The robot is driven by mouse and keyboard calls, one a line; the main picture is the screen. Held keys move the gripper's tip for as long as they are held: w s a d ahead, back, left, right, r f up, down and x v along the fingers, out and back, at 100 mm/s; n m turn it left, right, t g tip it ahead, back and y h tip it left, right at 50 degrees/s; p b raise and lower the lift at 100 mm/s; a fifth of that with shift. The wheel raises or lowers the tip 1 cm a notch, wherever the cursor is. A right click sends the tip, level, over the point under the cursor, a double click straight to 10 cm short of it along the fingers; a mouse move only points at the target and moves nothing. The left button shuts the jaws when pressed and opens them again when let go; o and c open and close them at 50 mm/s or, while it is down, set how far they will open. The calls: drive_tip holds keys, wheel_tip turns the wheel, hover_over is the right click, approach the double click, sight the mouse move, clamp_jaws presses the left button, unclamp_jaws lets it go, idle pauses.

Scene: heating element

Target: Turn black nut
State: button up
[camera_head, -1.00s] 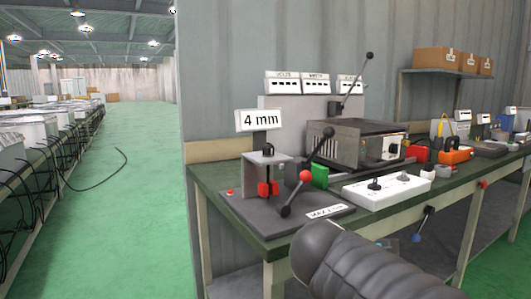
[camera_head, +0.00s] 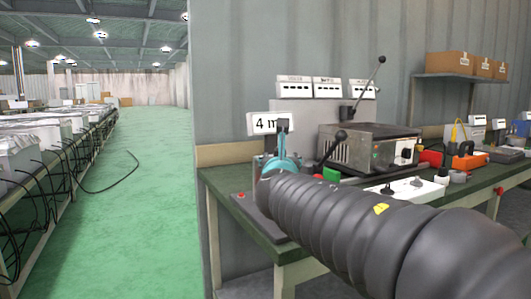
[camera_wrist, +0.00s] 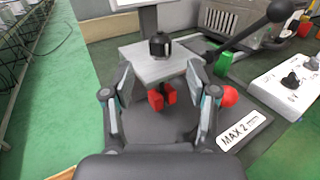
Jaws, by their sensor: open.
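The black nut (camera_wrist: 160,45) stands upright on top of a grey metal block (camera_wrist: 150,68) in the wrist view. My gripper (camera_wrist: 160,84) is open, with its two fingers spread to the left and right in front of the block. The fingertips are nearer to the camera than the nut, and nothing is between them but the view of two red parts (camera_wrist: 161,95) under the block's top. In the head view my gripper (camera_head: 283,150) shows partly at the fixture, and my arm hides most of the block; I cannot make out the nut there.
A lever with a black knob (camera_wrist: 276,11) and a red ball (camera_wrist: 229,96) stand to the right of the block. A "4 mm" sign (camera_head: 263,124) is behind it. A white switch box (camera_wrist: 291,80) and a heater unit (camera_head: 368,148) lie further right on the green bench.

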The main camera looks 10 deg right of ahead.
drive_tip(key=x, duration=0.9)
drive_tip(key=shift+w, duration=0.15)
clamp_jaws()
